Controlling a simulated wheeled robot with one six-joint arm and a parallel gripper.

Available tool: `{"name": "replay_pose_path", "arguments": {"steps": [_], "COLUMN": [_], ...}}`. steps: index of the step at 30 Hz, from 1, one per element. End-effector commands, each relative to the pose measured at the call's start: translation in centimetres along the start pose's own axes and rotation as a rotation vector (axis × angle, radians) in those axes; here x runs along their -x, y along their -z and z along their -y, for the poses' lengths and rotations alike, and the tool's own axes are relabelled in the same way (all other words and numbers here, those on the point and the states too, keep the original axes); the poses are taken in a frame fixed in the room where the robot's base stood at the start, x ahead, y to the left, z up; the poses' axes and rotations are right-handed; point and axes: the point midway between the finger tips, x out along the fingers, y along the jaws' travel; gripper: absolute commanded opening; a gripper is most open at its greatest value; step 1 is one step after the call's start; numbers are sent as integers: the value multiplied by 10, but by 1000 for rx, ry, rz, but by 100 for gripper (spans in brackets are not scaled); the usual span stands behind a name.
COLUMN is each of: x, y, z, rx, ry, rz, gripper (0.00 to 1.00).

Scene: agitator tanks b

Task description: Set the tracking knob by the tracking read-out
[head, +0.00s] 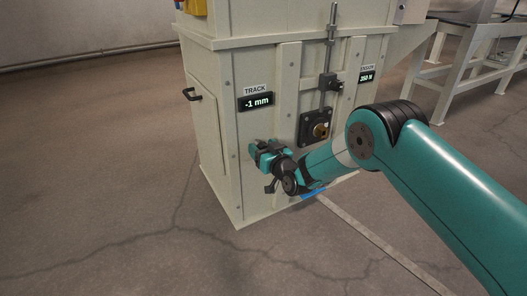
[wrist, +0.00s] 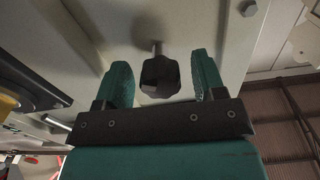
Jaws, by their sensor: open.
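The tracking read-out (head: 256,101) on the front of the cream cabinet shows "-1 mm" under a TRACK label. The tracking knob (wrist: 160,77) is a dark lobed knob on a short shaft from the cabinet panel, seen in the wrist view. It sits between my open fingers, with a gap to each side, so neither finger appears to touch it. My gripper (wrist: 161,85) is open and empty. In the head view my gripper (head: 262,152) is at the cabinet front below the read-out, and it hides the knob there.
A second read-out (head: 366,77) shows about "350 N" at the right. A black square flange with a brass-coloured centre (head: 319,130) and a vertical rod stand right of my gripper. The floor at left is clear.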

Motion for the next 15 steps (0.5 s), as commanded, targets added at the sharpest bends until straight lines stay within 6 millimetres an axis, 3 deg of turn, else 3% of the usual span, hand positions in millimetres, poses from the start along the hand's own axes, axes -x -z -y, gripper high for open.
{"name": "replay_pose_path", "arguments": {"steps": [8, 14, 15], "x": [-1, -1, -1], "y": [0, 0, 0], "z": [0, 0, 0], "rx": [0, 0, 0], "ry": [0, 0, 0], "rz": [1, 1, 1], "gripper": [61, 15, 14]}}
